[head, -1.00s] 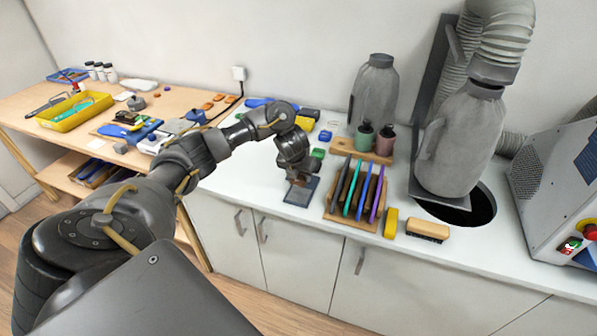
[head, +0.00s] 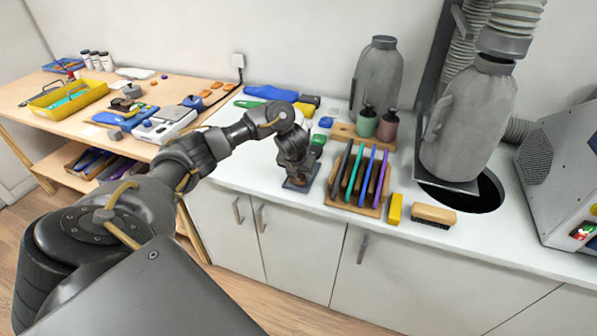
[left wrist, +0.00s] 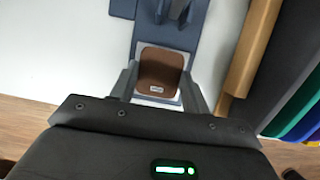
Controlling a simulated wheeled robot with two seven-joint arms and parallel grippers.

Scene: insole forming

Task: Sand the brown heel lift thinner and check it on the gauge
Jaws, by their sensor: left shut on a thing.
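The brown heel lift (left wrist: 159,73) is a small rounded piece with a pale label, seen in the left wrist view between the two fingers of my left gripper (left wrist: 160,88). The gripper is shut on its sides. In the head view my left gripper (head: 300,182) points down over the blue-grey gauge (head: 290,187) near the counter's front edge. The gauge (left wrist: 165,37) also shows in the left wrist view, with a pale plate under the lift. I cannot tell whether the lift touches it. My right gripper is not in view.
A wooden rack (head: 341,197) of coloured files stands just right of the gauge. A yellow block (head: 395,209) and a brush (head: 434,215) lie beside it. Grey jugs stand behind. A grey machine (head: 575,190) is at far right. A wooden bench with tools is at left.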

